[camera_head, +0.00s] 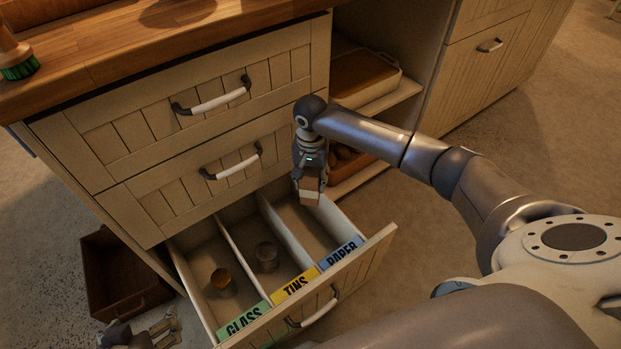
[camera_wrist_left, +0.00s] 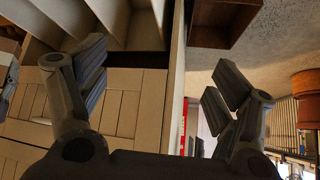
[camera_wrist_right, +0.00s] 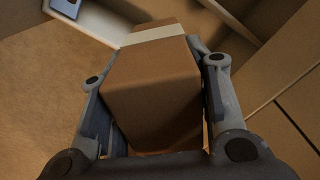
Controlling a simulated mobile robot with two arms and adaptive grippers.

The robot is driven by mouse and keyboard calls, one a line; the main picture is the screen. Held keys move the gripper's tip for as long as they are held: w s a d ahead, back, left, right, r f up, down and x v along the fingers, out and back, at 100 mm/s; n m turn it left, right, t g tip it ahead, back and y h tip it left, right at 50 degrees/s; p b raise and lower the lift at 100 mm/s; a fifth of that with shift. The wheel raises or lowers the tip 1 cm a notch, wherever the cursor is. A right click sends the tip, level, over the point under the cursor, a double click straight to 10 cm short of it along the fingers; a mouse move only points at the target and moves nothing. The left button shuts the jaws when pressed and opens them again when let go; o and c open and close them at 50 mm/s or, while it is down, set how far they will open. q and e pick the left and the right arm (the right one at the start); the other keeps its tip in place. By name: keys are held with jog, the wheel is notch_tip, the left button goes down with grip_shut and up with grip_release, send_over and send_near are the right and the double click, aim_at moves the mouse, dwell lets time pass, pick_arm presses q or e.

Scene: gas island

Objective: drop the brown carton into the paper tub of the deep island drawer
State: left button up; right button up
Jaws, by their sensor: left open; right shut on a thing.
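The brown carton (camera_wrist_right: 155,85), with a pale tape band, is held between the fingers of my right gripper (camera_wrist_right: 150,100). In the head view my right gripper (camera_head: 311,180) hangs over the back of the paper tub (camera_head: 305,222), with the carton (camera_head: 310,190) below it. The deep drawer (camera_head: 340,290) is pulled out, with compartments labelled glass, tins and paper from left to right. The paper label (camera_head: 342,254) is blue. My left gripper (camera_wrist_left: 160,100) is open and empty; in the head view it (camera_head: 170,325) is low at the left, beside the drawer.
A brown crate (camera_head: 110,270) is on the floor at left. Two shut drawers (camera_head: 200,105) are above; open shelves (camera_head: 375,100) are to the right.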

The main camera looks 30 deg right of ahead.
jog(key=shift+f+b, duration=0.65)
jog(key=shift+b, duration=0.15)
jog(key=shift+f+b, duration=0.55)
jog(key=shift+b, duration=0.2)
pick_arm(q)
jog(key=w+d+r+t+h, duration=0.2)
jog(key=w+d+r+t, duration=0.2)
jog(key=w+r+t, duration=0.5)
jog(key=shift+r+h, duration=0.4)
jog(key=shift+r, duration=1.55)
jog(key=shift+d, duration=0.1)
pick_arm(e)
jog(key=o, duration=1)
jog(key=shift+f, duration=0.1)
notch_tip(320, 180, up, 12)
jog(key=shift+r, duration=0.1)
